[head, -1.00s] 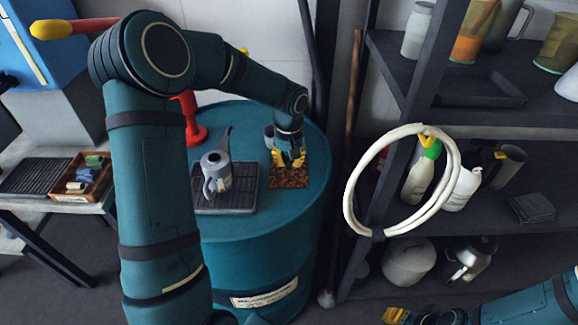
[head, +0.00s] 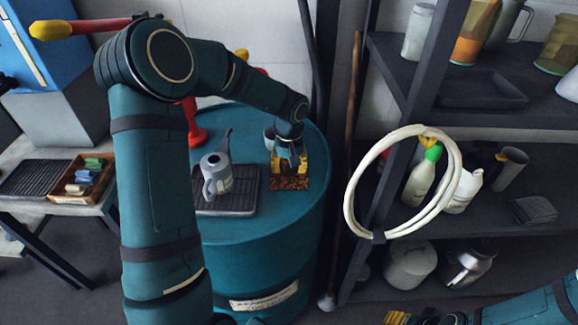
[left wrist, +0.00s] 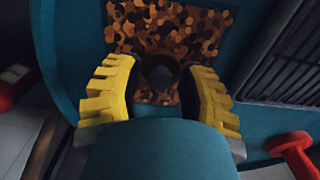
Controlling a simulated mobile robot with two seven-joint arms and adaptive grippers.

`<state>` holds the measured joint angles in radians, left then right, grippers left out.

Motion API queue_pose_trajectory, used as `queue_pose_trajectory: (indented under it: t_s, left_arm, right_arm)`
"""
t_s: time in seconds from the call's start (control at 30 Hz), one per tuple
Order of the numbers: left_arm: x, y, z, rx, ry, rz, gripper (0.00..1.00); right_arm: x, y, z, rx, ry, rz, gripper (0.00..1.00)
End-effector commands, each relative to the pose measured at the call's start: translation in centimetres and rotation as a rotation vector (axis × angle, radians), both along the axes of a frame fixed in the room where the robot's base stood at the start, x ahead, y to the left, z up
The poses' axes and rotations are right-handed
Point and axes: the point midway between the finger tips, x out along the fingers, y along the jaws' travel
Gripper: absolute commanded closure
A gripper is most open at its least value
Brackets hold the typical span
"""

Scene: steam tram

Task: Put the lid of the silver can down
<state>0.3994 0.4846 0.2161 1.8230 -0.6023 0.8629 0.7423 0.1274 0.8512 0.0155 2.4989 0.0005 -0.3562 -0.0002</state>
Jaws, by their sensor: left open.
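A grey-silver can (head: 217,178) with a spout and handle stands on a dark slatted tray on top of the teal drum. No separate lid can be made out with certainty. My left gripper (head: 290,164) is over the brown patterned mat (head: 289,184), right of the can. In the left wrist view my left gripper (left wrist: 158,92) is open. A small dark round thing (left wrist: 160,70) shows between its fingers over the mat; I cannot tell whether it is the lid. My right gripper (head: 396,317) is at the bottom edge, mostly cut off.
A small grey cup (head: 269,138) stands close behind my left gripper. The dark tray (head: 240,200) lies on the drum (head: 262,240), with a red stand (head: 192,122) behind. A shelf rack with a white hose loop (head: 352,205) is at the right. The drum's front top is clear.

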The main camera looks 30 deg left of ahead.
Motion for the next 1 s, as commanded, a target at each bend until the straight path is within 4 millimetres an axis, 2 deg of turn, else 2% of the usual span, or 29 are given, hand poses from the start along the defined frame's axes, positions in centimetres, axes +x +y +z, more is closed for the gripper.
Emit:
queue_pose_trajectory:
  t_s: [0.17,0.4,0.6,0.77,1.0]
  left_arm:
    - [0.1,0.0,2.8,0.001,-0.004,0.002,0.61]
    - [0.1,0.0,7.9,0.002,-0.005,0.001,0.61]
    - [0.1,0.0,10.9,0.001,-0.004,0.001,0.61]
    - [0.1,0.0,12.0,0.001,-0.001,0.000,0.61]
    - [0.0,0.0,12.1,0.001,-0.001,0.000,0.61]
  right_arm:
    - [-0.1,0.0,0.8,0.000,0.003,0.001,0.53]
    - [-0.4,0.1,2.0,0.002,0.009,0.002,0.53]
    - [-0.5,0.1,2.6,0.003,0.012,0.002,0.53]
    - [-0.5,0.1,2.8,0.003,0.014,0.003,0.53]
    - [-0.6,0.1,2.8,0.003,0.014,0.003,0.53]
